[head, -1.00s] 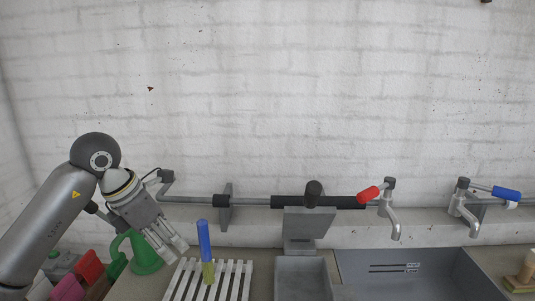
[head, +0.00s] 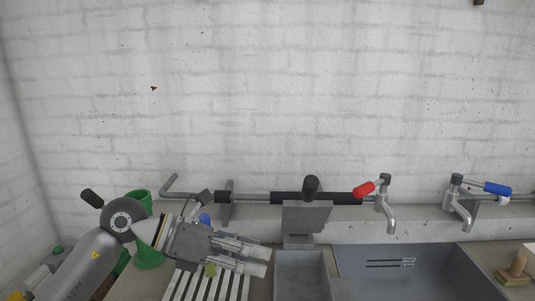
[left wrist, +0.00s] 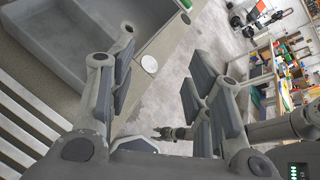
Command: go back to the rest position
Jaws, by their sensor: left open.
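My left gripper (head: 262,259) is open and empty in the head view. It reaches in from the left with its fingers pointing right, above the white slatted rack (head: 192,288) and close to the grey basin (head: 300,270). In the left wrist view its fingers (left wrist: 157,90) stand wide apart with nothing between them. A dark gripper-like shape (left wrist: 174,132), probably my right gripper, shows small beyond them; whether it is open is unclear. My left arm partly hides a green funnel-like thing (head: 148,256) and a blue and olive upright object (head: 205,219).
A pipe rail (head: 256,198) runs along the brick wall, with a red-handled tap (head: 388,212) and a blue-handled tap (head: 462,206). A grey sink (head: 405,278) lies at the right. The space above the counter is free.

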